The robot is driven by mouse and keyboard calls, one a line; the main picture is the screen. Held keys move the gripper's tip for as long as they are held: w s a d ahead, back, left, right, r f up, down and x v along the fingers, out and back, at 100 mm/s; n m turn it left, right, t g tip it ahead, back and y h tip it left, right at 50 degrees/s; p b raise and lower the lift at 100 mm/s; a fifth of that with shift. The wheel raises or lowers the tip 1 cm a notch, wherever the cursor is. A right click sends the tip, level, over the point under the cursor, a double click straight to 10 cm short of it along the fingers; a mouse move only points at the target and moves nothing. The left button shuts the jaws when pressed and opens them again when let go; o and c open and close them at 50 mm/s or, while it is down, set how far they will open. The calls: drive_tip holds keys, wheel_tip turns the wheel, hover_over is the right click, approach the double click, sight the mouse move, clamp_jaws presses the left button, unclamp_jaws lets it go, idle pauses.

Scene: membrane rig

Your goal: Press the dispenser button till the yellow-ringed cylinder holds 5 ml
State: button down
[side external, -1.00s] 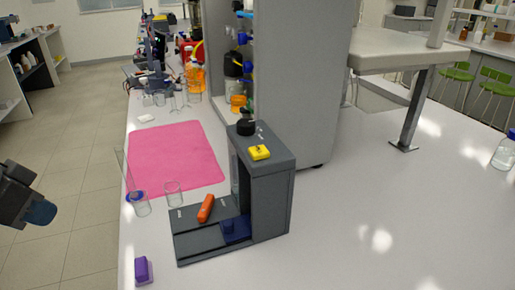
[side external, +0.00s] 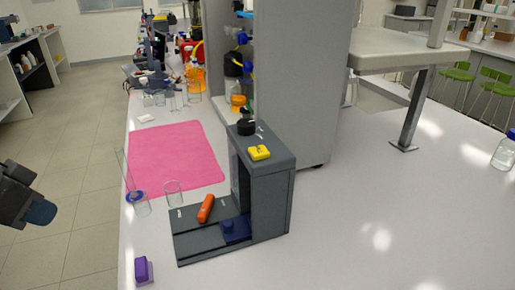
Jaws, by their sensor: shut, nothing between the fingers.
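The dispenser (side external: 272,193) is a dark grey stand with an upright housing and a low base, on the white bench. On its top are a black knob (side external: 246,128) and a yellow block (side external: 259,152); I cannot tell which is the button. An orange piece (side external: 206,208) and a dark blue block (side external: 235,229) are on its base. A tall clear cylinder (side external: 123,168) with a blue ring stands left of it. I make out no yellow ring on any cylinder and no liquid level. A dark part of my arm (side external: 20,194) shows at the left edge; my fingers are not visible.
A clear beaker (side external: 173,191) stands between the cylinder and the dispenser. A pink mat (side external: 176,158) lies behind them. A purple block (side external: 142,270) is near the bench's left edge. A grey cabinet (side external: 290,90) stands behind.

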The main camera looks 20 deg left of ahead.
drive_tip(key=shift+r, duration=0.1)
wheel_tip(320, 180, up, 14)
drive_tip(key=n+t, duration=0.4)
drive_tip(key=n, duration=0.4)
hover_over(255, 150)
drive_tip(key=shift+w, duration=0.1)
drive_tip(key=shift+f, duration=4.35)
drive_tip(key=shift+f, duration=0.15)
